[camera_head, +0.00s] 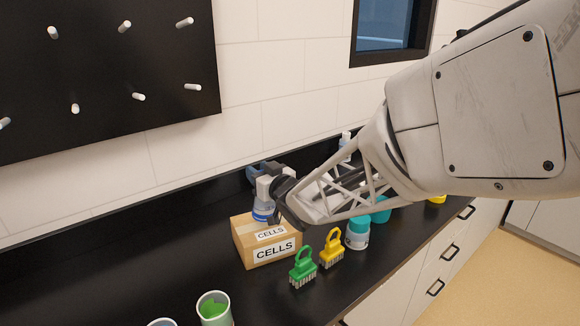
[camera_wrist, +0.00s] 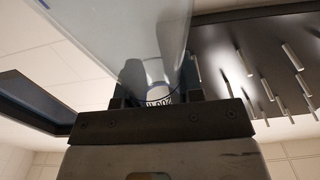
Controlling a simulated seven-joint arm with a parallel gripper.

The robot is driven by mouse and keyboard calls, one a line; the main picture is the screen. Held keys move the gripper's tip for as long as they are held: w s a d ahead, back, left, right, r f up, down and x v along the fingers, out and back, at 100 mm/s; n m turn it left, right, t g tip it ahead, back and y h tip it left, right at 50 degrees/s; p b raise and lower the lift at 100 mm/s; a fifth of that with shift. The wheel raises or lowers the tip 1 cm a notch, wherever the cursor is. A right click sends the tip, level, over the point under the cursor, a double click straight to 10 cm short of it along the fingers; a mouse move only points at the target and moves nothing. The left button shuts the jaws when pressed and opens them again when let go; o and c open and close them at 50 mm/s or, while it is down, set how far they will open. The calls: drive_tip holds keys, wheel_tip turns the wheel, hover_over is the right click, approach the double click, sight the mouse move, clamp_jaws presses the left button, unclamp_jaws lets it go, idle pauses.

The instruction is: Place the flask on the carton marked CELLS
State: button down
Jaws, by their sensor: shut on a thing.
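The carton marked CELLS (camera_head: 243,240) stands on the black bench, with labels on its top and front. My gripper (camera_head: 268,188) is shut on the flask (camera_head: 262,212), whose blue lower part shows over the carton's rear top. I cannot tell whether the flask's base touches the carton. The flask's upper part is hidden by my gripper in the head view. In the wrist view my gripper (camera_wrist: 157,98) has its fingers on either side of the clear flask (camera_wrist: 125,35), which fills the upper middle.
A green brush (camera_head: 303,268) and a yellow brush (camera_head: 331,249) stand right of the carton. Beyond is a teal-capped jar (camera_head: 357,234). A cup with green contents (camera_head: 214,309) is at the front. The bench left of the carton is clear. A pegboard (camera_head: 100,75) hangs on the wall.

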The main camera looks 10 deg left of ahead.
drive_tip(key=shift+w, duration=0.1)
drive_tip(key=shift+w+a, duration=0.15)
drive_tip(key=shift+w+f, duration=0.1)
drive_tip(key=shift+f, duration=1.85)
drive_tip(key=c, duration=0.8)
unclamp_jaws()
drive_tip(key=shift+o, duration=0.2)
drive_tip(key=shift+r, duration=0.2)
drive_tip(key=shift+s+d, duration=0.3)
drive_tip(key=v, duration=0.6)
drive_tip(key=shift+s+d, duration=0.25)
